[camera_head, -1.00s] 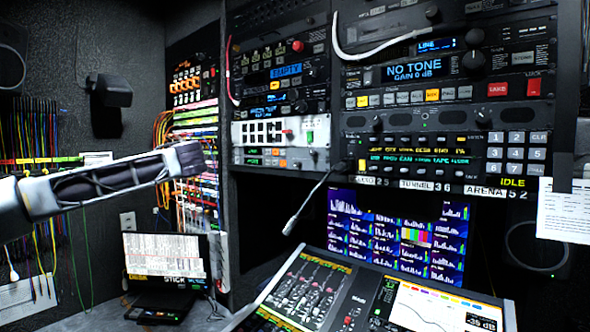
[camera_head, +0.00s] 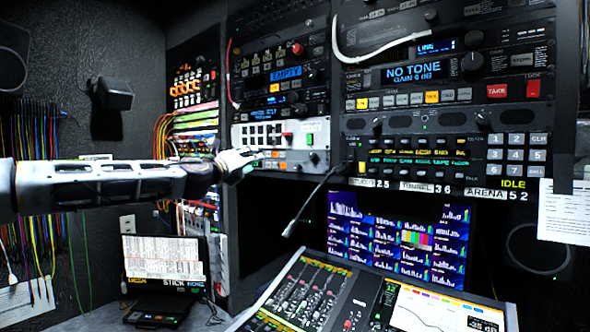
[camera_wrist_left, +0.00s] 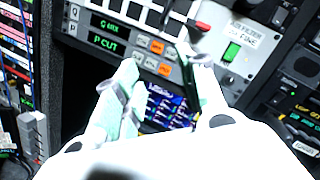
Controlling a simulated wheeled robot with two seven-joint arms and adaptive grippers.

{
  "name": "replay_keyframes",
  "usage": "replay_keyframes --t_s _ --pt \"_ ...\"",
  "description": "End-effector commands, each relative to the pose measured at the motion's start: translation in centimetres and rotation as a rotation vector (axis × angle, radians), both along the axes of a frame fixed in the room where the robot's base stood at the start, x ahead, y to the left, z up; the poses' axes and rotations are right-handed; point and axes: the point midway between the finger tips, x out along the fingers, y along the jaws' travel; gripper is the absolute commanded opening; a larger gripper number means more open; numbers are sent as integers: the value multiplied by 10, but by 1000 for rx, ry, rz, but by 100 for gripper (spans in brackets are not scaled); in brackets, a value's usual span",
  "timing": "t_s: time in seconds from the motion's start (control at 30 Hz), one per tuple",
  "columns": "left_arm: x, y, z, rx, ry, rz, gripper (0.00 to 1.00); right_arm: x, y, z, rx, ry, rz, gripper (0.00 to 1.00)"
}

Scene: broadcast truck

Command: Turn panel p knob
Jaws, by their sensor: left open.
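A panel row marked P (camera_wrist_left: 108,43) with a green "P CUT" display shows in the left wrist view, below a similar row marked Q (camera_wrist_left: 108,23). In the head view these green-display rows (camera_head: 252,152) sit under a white-fronted unit. A small round knob (camera_head: 314,157) is at their right end; I cannot tell which row it belongs to. My left gripper (camera_head: 248,160) is in front of the left end of these rows. In the left wrist view its fingers (camera_wrist_left: 160,62) are apart with nothing between them, partly covering the panel. My right gripper is out of view.
A gooseneck microphone (camera_head: 309,203) stands out just right of the gripper. The mixing desk (camera_head: 330,300) and multiview screen (camera_head: 398,235) lie below right. A laptop (camera_head: 165,258) stands below my left arm. Cables hang at the left.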

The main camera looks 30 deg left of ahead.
Motion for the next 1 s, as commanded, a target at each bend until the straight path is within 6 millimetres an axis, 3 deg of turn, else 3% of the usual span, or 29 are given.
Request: replay_keyframes --t_s 0.2,0.33,0.57,1.0 --pt "5 -41 -18 268 102 -160 40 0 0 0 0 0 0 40" --pt "5 -58 -28 395 140 -230 40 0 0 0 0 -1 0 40" --pt "4 -62 -30 499 150 -240 40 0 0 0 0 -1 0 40" --pt "5 -62 -30 504 149 -238 40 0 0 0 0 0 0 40"
